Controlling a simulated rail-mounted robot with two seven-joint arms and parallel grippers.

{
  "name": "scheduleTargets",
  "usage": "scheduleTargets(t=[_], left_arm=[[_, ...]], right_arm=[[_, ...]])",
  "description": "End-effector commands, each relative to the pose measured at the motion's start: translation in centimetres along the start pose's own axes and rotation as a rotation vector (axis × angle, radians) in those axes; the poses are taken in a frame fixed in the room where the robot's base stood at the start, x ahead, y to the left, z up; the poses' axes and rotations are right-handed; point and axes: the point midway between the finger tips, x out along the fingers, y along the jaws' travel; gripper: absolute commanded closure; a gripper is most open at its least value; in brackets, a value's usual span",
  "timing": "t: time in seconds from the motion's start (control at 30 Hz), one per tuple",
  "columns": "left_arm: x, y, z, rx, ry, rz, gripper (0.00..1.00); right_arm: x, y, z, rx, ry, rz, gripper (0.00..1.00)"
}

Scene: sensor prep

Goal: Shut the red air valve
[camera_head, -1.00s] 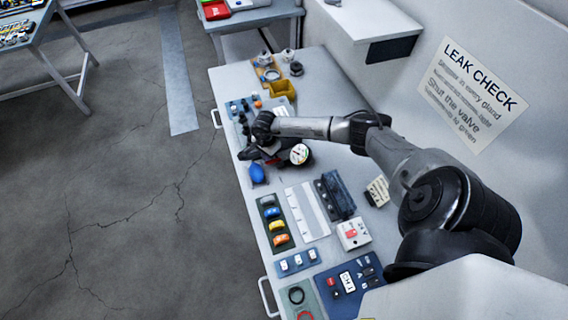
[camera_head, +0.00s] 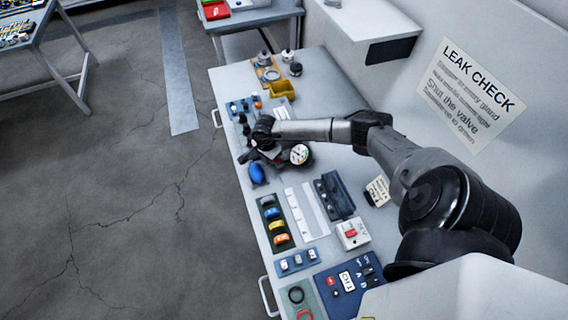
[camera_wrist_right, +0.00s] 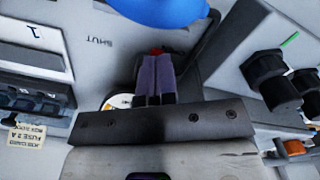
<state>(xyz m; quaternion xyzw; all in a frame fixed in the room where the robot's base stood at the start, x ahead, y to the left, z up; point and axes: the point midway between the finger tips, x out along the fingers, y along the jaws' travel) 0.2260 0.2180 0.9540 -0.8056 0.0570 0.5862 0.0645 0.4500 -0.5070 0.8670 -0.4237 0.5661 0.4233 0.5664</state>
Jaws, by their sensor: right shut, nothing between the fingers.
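My right gripper (camera_wrist_right: 155,62) is shut and empty, fingertips pointing up the right wrist view. A red piece (camera_wrist_right: 156,50), seemingly the valve handle, shows at the fingertips; I cannot tell whether they touch it. The word SHUT (camera_wrist_right: 98,42) is printed on the pale surface to its left. In the head view my right gripper (camera_head: 252,153) is low over the bench beside the gauge (camera_head: 299,154), and a bit of red shows near it. The valve's body and handle angle are mostly hidden. My left gripper is in neither view.
A blue bulb (camera_head: 257,173) lies close to the gripper; it also fills the top of the right wrist view (camera_wrist_right: 155,10). Black knobs (camera_wrist_right: 265,75) stand at the right there.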

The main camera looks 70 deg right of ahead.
Motion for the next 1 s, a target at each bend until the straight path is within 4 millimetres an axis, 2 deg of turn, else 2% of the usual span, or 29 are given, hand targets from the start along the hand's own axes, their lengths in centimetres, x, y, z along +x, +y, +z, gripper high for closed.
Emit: scheduleTargets(t=[1.0], left_arm=[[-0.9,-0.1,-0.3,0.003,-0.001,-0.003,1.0]], right_arm=[[-0.1,1.4,0.7,0.0,0.0,0.001,1.0]])
